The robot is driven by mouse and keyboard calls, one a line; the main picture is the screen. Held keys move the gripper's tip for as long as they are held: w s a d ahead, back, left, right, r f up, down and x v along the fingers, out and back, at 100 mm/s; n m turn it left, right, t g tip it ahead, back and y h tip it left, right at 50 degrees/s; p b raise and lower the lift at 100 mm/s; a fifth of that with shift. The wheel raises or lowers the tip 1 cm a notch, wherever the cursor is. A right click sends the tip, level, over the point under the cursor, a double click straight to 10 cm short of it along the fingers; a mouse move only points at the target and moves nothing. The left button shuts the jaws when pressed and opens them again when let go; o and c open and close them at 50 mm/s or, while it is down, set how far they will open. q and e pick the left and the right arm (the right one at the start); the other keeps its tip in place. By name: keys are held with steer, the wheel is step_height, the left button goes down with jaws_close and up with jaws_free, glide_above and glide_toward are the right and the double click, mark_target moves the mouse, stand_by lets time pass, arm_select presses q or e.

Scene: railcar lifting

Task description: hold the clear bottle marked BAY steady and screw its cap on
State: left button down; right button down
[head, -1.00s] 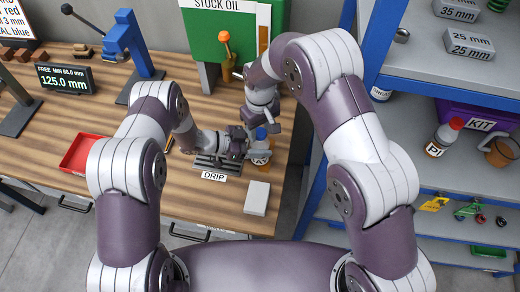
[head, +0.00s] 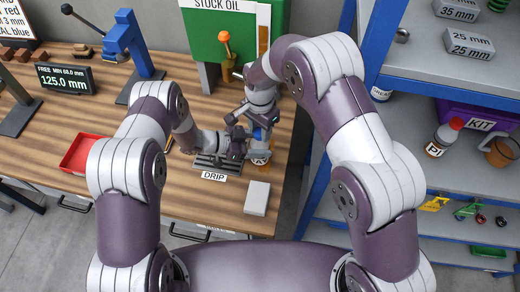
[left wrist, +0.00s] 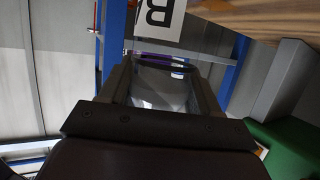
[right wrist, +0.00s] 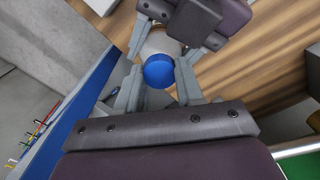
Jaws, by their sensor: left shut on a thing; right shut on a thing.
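The clear bottle (head: 260,158) stands upright by the right end of the drip tray in the head view, partly hidden by my grippers. In the left wrist view its clear body (left wrist: 163,88) sits between my fingers, and a white label shows a large B. My left gripper (head: 246,147) is shut on the bottle's body from the left. The blue cap (right wrist: 159,71) is at the bottle's top, between the fingers of my right gripper (right wrist: 158,86), which is shut on it from above. Whether the cap's thread is engaged cannot be seen.
The drip tray (head: 215,163) lies left of the bottle, and a pale block (head: 257,197) lies in front. A red bin (head: 84,153) and a blue press (head: 128,45) are further left. A green stock oil stand (head: 235,32) is behind. Blue-framed shelves (head: 430,106) bound the right side.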

steer(key=c, duration=0.6)
jaws_free()
step_height(320, 180, up, 8)
steer(key=shift+f, duration=0.25)
arm_select(q)
steer(key=shift+c, duration=0.8)
jaws_free()
